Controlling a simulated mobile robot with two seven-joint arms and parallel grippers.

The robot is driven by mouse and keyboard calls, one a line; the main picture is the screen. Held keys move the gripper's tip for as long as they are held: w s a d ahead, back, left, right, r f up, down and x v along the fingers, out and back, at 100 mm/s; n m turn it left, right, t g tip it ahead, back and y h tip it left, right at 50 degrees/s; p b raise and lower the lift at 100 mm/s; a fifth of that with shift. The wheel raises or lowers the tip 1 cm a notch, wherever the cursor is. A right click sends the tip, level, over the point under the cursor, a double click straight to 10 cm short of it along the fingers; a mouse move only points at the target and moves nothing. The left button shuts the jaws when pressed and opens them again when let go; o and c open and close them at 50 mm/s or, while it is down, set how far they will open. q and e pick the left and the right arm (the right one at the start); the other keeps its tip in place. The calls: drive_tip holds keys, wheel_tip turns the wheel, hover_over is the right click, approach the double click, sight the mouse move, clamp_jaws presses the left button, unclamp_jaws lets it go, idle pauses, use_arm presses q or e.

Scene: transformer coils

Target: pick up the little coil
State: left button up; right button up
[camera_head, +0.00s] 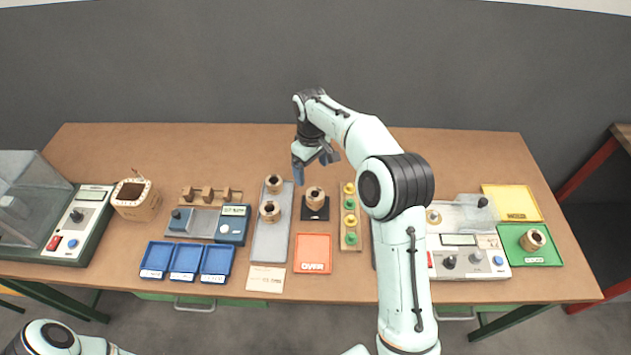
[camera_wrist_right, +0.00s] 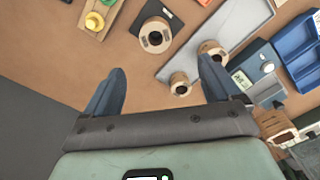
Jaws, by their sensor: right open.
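Small copper-brown coils stand on the bench. Two are on a long grey tray (camera_head: 268,243): a far coil (camera_head: 274,183) and a near coil (camera_head: 269,211). A third coil (camera_head: 315,196) stands on a black pad (camera_head: 316,213). My right gripper (camera_head: 314,163) is open and empty, beyond these coils. In the right wrist view its jaws (camera_wrist_right: 162,75) spread apart, with the far tray coil (camera_wrist_right: 180,83) showing between them and the pad coil (camera_wrist_right: 155,37) farther up. I cannot tell which coil is the little one. My left gripper is out of view.
A wooden strip with yellow and green knobs (camera_head: 350,230) stands beside the pad. Blue bins (camera_head: 186,260) and a blue meter (camera_head: 232,226) are left. A red-orange tray (camera_head: 313,253) is in front. A green tray (camera_head: 545,252) holds another coil (camera_head: 533,240). The back of the bench is bare.

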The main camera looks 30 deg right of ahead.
hover_over(315, 195)
drive_tip(key=s+a, duration=0.1)
drive_tip(key=a, duration=0.1)
drive_tip(key=f, duration=0.4)
drive_tip(key=f+b, duration=0.1)
drive_tip(key=f, duration=0.2)
drive_tip(key=shift+s+d, duration=0.15)
drive_tip(key=shift+d, duration=0.1)
drive_tip(key=shift+f, duration=0.5)
drive_tip(key=f, duration=0.5)
drive_tip(key=shift+d+f, duration=0.1)
drive_tip(key=shift+d, duration=0.3)
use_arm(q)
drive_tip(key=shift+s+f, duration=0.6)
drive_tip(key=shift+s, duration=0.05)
use_arm(e)
drive_tip(key=c, duration=1.2)
